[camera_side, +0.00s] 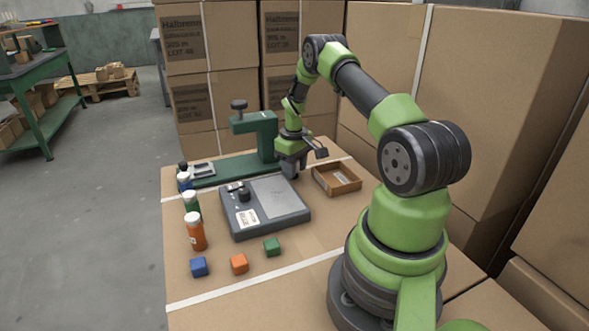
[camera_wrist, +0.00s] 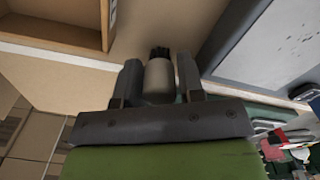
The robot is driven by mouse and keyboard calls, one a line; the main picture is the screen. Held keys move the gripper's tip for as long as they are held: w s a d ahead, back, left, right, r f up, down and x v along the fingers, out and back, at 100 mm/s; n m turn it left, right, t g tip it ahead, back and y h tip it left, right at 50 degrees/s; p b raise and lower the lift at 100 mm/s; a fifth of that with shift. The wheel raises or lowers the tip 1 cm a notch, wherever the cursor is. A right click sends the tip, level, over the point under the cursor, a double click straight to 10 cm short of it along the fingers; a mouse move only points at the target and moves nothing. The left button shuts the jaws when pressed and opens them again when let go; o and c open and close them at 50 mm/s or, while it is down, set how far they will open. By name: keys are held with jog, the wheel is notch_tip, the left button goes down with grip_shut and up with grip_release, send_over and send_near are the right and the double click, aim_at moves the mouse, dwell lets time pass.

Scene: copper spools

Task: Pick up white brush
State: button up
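In the wrist view a pale, whitish brush (camera_wrist: 160,75) with dark bristles at its tip sits between the two fingers of my gripper (camera_wrist: 160,80). The fingers lie close along both sides of it, and I cannot tell whether they press on it. In the side view my gripper (camera_side: 290,168) points down over the carton top, between the grey device and the wooden tray. The brush is not clearly visible there, hidden by the gripper.
The grey device (camera_side: 280,193) stands just in front of my gripper, with the green stand (camera_side: 262,140) behind-left. The wooden tray (camera_side: 337,190) is close on the right. Bottles (camera_side: 195,232) and small cubes (camera_side: 239,263) stand towards the left and front. Stacked cartons (camera_side: 480,100) wall the back.

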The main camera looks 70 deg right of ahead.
jog(key=shift+f, duration=0.1)
jog(key=shift+c, duration=0.5)
jog(key=c, duration=0.5)
jog(key=shift+o, duration=0.2)
notch_tip(320, 180, up, 10)
jog(key=shift+r, duration=0.1)
jog(key=o, duration=0.3)
jog(key=shift+c, duration=1.2)
